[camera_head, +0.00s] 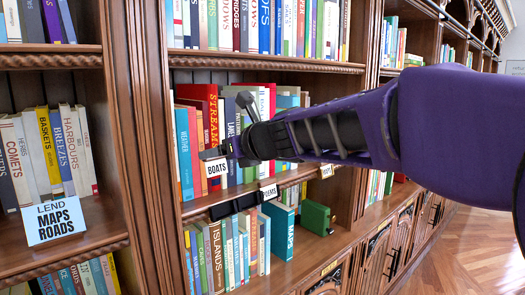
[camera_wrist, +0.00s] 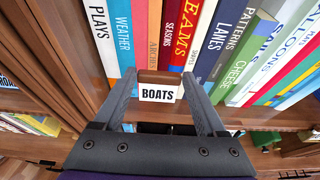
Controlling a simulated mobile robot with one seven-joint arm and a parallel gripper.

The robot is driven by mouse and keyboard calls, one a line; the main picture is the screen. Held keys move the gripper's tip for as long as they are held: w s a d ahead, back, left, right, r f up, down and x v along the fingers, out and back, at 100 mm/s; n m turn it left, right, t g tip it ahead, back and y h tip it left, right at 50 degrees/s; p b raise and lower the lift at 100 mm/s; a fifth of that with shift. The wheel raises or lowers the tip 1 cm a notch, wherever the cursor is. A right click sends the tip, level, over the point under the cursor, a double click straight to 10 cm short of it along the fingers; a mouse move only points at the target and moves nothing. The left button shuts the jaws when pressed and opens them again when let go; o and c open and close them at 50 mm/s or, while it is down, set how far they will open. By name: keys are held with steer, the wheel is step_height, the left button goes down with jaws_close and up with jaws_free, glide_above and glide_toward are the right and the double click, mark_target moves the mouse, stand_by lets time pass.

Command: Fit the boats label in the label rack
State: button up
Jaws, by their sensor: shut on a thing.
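The boats label (camera_head: 217,168) is a small white card reading BOATS, in front of the middle shelf's books. It also shows in the wrist view (camera_wrist: 157,94), facing the camera, with a brown block along its top. My gripper (camera_wrist: 160,82) is shut on it, one finger at each side. In the head view my gripper (camera_head: 220,153) reaches in from the right. A dark bar (camera_head: 234,206) on the shelf edge below the label looks like the label rack; the label appears apart from it. The bar is mostly hidden behind my gripper in the wrist view.
A white label ending in OEMS (camera_head: 268,192) sits on the shelf edge right of the bar. Upright books (camera_head: 187,150) stand close behind my gripper. A wooden post (camera_head: 150,130) is at the left. A green box (camera_head: 316,217) stands lower right.

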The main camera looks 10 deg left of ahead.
mark_target(218, 172)
stand_by(0.3)
steer(key=f+b, duration=0.4)
steer(key=shift+s+d+f, duration=0.15)
steer(key=shift+s+d, duration=0.15)
steer(key=shift+d, duration=0.05)
steer(key=shift+s+d+f+b, duration=0.15)
steer(key=shift+f+b, duration=0.35)
steer(key=shift+b, duration=0.35)
steer(key=shift+f, duration=0.15)
stand_by(1.1)
steer(key=shift+s+d+f+b, duration=0.15)
steer(key=shift+f+b, duration=0.7)
steer(key=shift+f, duration=0.05)
steer(key=shift+s+d+f+b, duration=0.1)
steer(key=shift+s+f+b, duration=0.05)
steer(key=shift+f+b, duration=0.7)
steer(key=o, duration=1.4)
